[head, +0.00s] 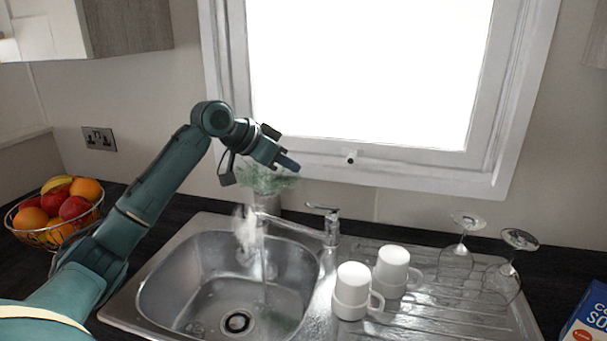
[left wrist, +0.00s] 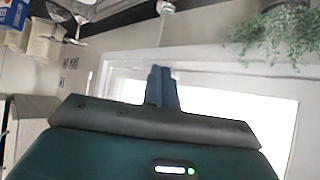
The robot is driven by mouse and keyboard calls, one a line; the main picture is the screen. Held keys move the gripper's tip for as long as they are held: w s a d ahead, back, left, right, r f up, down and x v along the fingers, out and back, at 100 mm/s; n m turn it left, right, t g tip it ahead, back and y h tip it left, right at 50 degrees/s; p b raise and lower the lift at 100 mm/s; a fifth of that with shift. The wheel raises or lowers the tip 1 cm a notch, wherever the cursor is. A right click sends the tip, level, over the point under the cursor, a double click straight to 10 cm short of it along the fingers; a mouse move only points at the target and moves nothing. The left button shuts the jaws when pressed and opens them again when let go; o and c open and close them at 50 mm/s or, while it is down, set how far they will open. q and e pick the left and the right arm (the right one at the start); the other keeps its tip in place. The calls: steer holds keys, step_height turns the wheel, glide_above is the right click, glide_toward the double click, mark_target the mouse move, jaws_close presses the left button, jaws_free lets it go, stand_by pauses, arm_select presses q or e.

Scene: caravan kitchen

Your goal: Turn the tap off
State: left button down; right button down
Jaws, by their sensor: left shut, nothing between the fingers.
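The chrome tap (head: 330,232) stands at the back of the steel sink, with its lever (head: 321,207) on top pointing left. A thin stream of water (head: 263,262) falls into the sink bowl, so the tap is running. My left gripper (head: 289,163) is in front of the window's lower frame, above and left of the lever and apart from it. Its fingers are together and empty, as the left wrist view (left wrist: 161,88) also shows. My right gripper is not in view.
A potted plant (head: 262,181) stands behind my left gripper. Two white mugs (head: 352,285) and two upturned wine glasses (head: 510,270) stand on the drainer (head: 430,318). A fruit basket (head: 50,236) is at left, a blue box (head: 592,315) at right.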

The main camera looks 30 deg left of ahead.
arm_select(q)
steer(key=p, duration=0.2)
glide_above(308, 203)
steer(key=w, duration=0.1)
steer(key=f, duration=0.5)
steer(key=shift+w+d+f, duration=0.2)
steer(key=shift+d, duration=0.2)
steer(key=shift+s+a+f, duration=0.15)
steer(key=shift+s+f, duration=0.1)
steer(key=shift+f, duration=0.35)
steer(key=shift+s+a+f, duration=0.15)
steer(key=shift+s+f, duration=0.05)
steer(key=shift+f, duration=0.4)
steer(key=shift+s+a+f+p, duration=0.1)
steer(key=shift+s+f+p, duration=0.05)
steer(key=shift+f+p, duration=0.2)
steer(key=shift+s+f, duration=0.1)
steer(key=shift+f, duration=0.25)
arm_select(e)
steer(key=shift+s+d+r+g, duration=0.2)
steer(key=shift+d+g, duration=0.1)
